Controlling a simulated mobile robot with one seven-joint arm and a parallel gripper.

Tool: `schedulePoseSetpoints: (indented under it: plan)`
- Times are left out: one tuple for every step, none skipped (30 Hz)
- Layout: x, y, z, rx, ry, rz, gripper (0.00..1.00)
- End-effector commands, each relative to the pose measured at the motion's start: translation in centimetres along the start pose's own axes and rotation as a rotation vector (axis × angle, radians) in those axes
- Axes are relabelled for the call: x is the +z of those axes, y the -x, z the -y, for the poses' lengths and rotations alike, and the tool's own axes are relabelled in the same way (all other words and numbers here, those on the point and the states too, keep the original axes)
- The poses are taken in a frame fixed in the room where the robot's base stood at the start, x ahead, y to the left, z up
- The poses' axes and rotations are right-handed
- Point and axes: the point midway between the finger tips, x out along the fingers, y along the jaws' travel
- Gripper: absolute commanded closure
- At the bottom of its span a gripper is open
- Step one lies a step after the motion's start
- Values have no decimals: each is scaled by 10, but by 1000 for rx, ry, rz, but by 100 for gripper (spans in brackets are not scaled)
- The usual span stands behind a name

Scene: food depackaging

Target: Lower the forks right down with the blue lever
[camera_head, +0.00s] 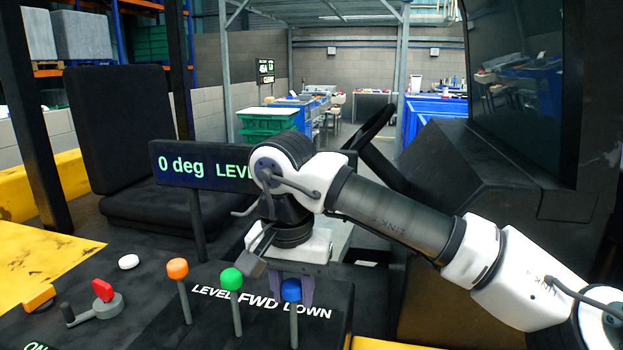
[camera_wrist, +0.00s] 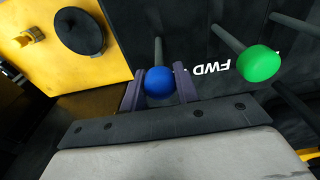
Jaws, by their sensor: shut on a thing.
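The blue lever (camera_head: 291,291) stands at the right end of a row of levers on the black console. Its blue knob (camera_wrist: 159,83) sits between the two purple fingers of my gripper (camera_wrist: 159,88) in the wrist view. My gripper (camera_head: 292,290) is shut on this knob from above and behind. The console lettering reads LEVEL, FWD and DOWN, with DOWN beside the blue lever. The forks are not clearly visible in either view.
The green lever (camera_head: 231,279) is close beside the blue one, and the orange lever (camera_head: 177,269) is further left. A red switch (camera_head: 103,290) and a white button (camera_head: 128,262) are on the console. A display (camera_head: 205,168) reads "0 deg LEVEL", partly hidden by my arm. A steering wheel (camera_head: 377,121) stands behind.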

Motion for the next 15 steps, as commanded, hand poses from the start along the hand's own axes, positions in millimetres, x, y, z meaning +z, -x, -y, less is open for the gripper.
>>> schedulePoseSetpoints:
  plan:
    - [-2,0,0,0,-1,0,80]
    - [-3,0,0,-1,-1,0,80]
    - [-5,-1,0,-1,-1,0,80]
    - [-7,-1,0,-1,-2,0,80]
    - [-9,-2,0,-1,-2,-1,80]
    - [-11,-2,0,-2,-2,-1,80]
    - [-13,-2,0,-2,-2,-1,80]
    - [-15,-3,0,-2,-1,-1,80]
    - [-17,-4,0,-2,0,0,80]
    - [-18,-4,0,-2,0,0,80]
    - [-20,-5,0,-1,-1,0,80]
    - [-23,-5,0,-1,-2,0,80]
    - [-25,-6,0,-1,-2,0,80]
    - [-26,-6,0,-1,-2,-1,80]
    - [-29,-6,0,-1,-1,-1,80]
